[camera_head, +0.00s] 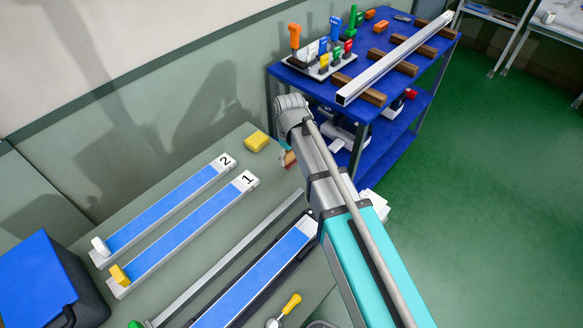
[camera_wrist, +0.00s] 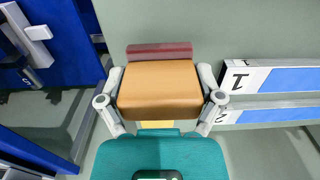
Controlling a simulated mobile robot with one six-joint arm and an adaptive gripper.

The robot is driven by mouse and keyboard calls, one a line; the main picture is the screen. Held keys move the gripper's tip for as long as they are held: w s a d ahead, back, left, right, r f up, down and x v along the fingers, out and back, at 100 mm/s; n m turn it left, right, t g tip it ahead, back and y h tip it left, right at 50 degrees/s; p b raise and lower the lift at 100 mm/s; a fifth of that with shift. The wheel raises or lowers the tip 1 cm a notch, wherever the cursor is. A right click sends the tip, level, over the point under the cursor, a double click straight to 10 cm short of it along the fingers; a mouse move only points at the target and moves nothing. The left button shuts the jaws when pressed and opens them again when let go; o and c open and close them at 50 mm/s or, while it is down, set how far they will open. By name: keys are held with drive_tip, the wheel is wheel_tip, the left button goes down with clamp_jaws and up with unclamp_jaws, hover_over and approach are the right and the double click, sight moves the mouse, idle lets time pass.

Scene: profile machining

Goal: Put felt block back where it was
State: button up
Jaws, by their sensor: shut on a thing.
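The felt block has a tan-orange body (camera_wrist: 158,88) and a dark red strip (camera_wrist: 160,50) along its far side in the wrist view. My gripper (camera_wrist: 160,76) is shut on it, with one pale finger on each side. In the head view the block (camera_head: 290,158) shows only as a small tan patch beside my gripper (camera_head: 286,155), mostly hidden by my arm. It is by the right end of the grey-green bench (camera_head: 248,212). I cannot tell whether it touches the bench top.
A yellow sponge-like block (camera_head: 256,141) lies left of my gripper. Blue-topped rails labelled 2 (camera_head: 165,209) and 1 (camera_head: 184,235) lie on the bench. The blue cart (camera_head: 361,135) behind carries tools, wooden blocks and a long metal profile (camera_head: 395,58).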

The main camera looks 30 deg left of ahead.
sight(291, 162)
drive_tip(key=shift+w+a+f+b, duration=0.2)
drive_tip(key=shift+w+f+b, duration=0.15)
drive_tip(key=shift+w+f, duration=0.25)
drive_tip(key=shift+f, duration=0.15)
drive_tip(key=shift+w+a+f+b, duration=0.15)
drive_tip(key=shift+w+f+b, duration=0.15)
drive_tip(key=shift+f+b, duration=1.6)
drive_tip(key=shift+b, duration=0.1)
drive_tip(key=shift+f, duration=0.15)
drive_tip(key=o, duration=0.9)
drive_tip(key=shift+o, duration=0.2)
drive_tip(key=shift+r, duration=0.2)
wheel_tip(291, 162, up, 12)
drive_tip(key=p, duration=1.2)
